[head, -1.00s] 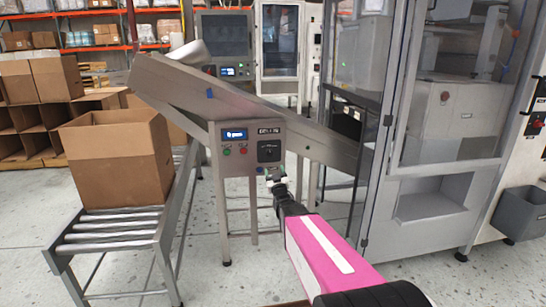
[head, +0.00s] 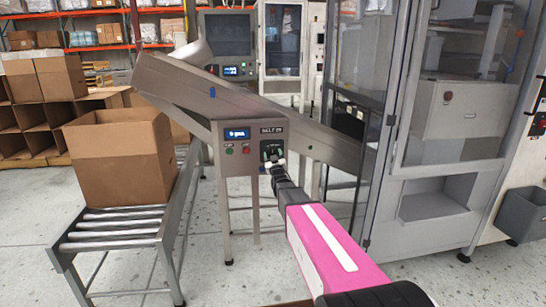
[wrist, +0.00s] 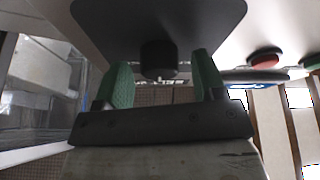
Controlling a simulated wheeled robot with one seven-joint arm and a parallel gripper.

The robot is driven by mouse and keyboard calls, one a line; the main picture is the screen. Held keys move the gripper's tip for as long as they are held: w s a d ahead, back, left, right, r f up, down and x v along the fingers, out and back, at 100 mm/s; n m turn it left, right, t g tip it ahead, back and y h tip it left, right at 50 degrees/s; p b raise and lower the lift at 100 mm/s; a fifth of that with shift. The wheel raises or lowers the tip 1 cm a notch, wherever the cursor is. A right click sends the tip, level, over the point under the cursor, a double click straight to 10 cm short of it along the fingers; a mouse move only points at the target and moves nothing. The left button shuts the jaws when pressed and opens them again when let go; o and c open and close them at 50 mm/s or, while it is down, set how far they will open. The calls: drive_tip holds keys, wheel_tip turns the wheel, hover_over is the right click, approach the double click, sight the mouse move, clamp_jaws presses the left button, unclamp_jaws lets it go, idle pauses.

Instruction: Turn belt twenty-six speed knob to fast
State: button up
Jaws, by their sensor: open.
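The belt control box (head: 239,160) is a grey panel on the inclined conveyor, with a label that seems to read BELT 26 (head: 272,129). The black speed knob (wrist: 159,58) sticks out from a dark plate (wrist: 160,22) in the wrist view. My gripper (wrist: 160,85) is open, with one green finger on each side of the knob. A gap shows between the knob and each finger, so I see no contact. In the head view my gripper (head: 272,159) covers the knob, and the pointer's setting cannot be read.
A lit display (head: 237,134), a red button (head: 245,150) and a green button (head: 230,150) sit left of the knob plate. An open cardboard box (head: 120,165) stands on a roller conveyor (head: 110,235) at left. A glass-fronted machine (head: 440,130) stands close at right.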

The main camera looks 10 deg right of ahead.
drive_tip(key=shift+c, duration=0.3)
drive_tip(key=c, duration=0.9)
drive_tip(key=shift+o, duration=0.2)
drive_tip(key=shift+m, duration=0.6)
drive_tip(key=m+h, duration=0.1)
drive_tip(key=m, duration=0.1)
drive_tip(key=m+h, duration=0.2)
drive_tip(key=m, duration=0.1)
drive_tip(key=shift+a+h, duration=0.15)
drive_tip(key=shift+h, duration=0.15)
drive_tip(key=shift+m+g+h, duration=0.4)
drive_tip(key=shift+m+h, duration=0.2)
drive_tip(key=shift+m, duration=1)
drive_tip(key=shift+m+g+h, duration=0.4)
drive_tip(key=shift+m+h, duration=0.2)
drive_tip(key=shift+m, duration=1)
drive_tip(key=o, duration=0.9)
